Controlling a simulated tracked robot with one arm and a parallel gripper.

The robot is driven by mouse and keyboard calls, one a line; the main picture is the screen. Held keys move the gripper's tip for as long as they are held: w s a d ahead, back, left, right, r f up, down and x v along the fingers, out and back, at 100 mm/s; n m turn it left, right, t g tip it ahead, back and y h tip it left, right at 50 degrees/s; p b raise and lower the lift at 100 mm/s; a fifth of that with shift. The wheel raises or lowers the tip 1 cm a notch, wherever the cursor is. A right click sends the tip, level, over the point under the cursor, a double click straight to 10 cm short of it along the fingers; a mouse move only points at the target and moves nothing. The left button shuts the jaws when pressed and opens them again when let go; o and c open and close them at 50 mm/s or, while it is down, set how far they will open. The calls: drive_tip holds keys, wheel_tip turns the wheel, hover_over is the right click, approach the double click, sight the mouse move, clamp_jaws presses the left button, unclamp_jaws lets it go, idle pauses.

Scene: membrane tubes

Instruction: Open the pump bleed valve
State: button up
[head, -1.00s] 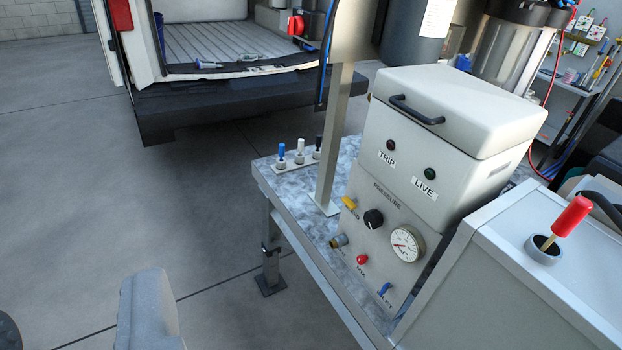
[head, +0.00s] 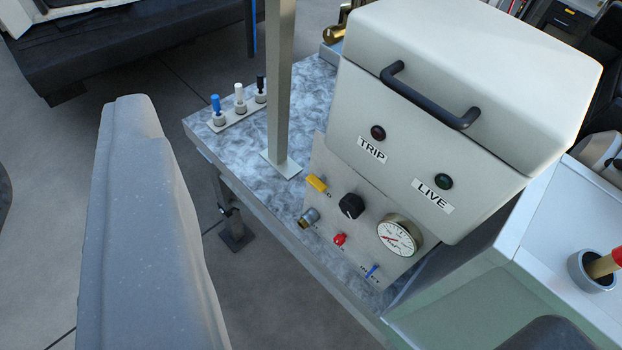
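The pump panel (head: 365,268) is the sloping grey front below a cream box on the bench. A yellow lever (head: 316,183) sits at its upper left and partly hides its label, of which a final "D" seems to show. I cannot tell for sure that this is the bleed valve. My gripper's fingertips are not in view. A large grey part, apparently my own arm, fills the left foreground, apart from the panel.
A square post (head: 280,90) stands on the mottled bench (head: 243,148) left of the panel. Behind it is a rack (head: 238,117) with blue, white and black toggles. The cream box (head: 470,60) has a black handle. A white cabinet (head: 480,295) with a red-handled lever stands at right.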

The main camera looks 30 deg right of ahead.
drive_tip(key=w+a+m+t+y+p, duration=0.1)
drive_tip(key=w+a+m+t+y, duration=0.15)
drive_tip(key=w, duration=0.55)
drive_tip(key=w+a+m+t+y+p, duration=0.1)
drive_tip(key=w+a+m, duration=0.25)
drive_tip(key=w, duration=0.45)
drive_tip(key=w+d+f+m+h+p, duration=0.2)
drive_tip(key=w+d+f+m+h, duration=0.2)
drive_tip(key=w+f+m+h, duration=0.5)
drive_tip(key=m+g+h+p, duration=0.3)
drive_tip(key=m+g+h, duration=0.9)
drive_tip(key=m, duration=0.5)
approach(314, 187)
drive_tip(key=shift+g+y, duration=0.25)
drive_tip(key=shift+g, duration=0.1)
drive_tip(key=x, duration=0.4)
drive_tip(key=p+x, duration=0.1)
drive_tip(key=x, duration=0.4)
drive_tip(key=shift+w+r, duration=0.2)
